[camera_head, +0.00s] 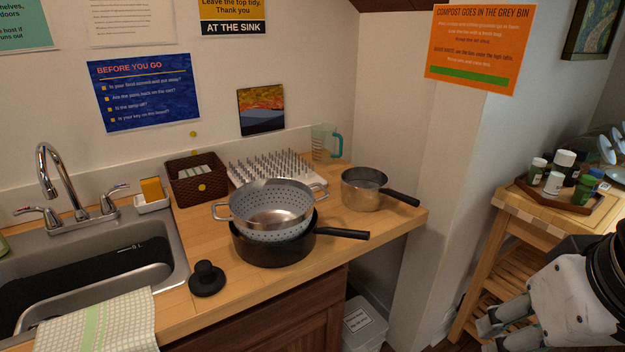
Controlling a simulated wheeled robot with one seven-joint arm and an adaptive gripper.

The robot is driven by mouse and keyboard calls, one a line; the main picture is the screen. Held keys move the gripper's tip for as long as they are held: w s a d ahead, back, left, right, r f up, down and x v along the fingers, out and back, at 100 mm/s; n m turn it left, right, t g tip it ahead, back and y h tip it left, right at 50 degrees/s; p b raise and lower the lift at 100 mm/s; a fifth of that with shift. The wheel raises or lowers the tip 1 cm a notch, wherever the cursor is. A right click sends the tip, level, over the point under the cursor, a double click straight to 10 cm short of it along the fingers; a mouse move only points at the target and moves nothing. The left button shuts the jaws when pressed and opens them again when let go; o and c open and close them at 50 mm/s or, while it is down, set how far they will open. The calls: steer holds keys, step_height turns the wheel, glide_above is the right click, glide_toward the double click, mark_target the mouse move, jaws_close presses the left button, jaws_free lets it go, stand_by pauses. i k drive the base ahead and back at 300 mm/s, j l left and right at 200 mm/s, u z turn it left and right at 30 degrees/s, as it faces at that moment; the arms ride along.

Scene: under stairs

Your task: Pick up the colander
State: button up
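The colander (246,206) is a silver metal bowl with many small holes and a loop handle at the left and at the right. It sits in a black pan (275,253) on the wooden counter, and the pan's long handle points right. My gripper (486,337) is at the lower right, well apart from the colander, in front of the wooden cart. Its fingers show in part at the bottom, and nothing is visible between them; how far apart they are is unclear.
A steel saucepan (361,195) stands right of the colander, its handle pointing right. A white spiked drying rack (275,171) and brown basket (198,182) are behind. A black lid or knob (207,279) lies front left, beside the sink (172,238). A wall corner separates counter and cart (518,200).

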mark_target(271, 211)
steer(key=i+j, duration=0.7)
steer(key=j, duration=0.25)
steer(key=u, duration=0.05)
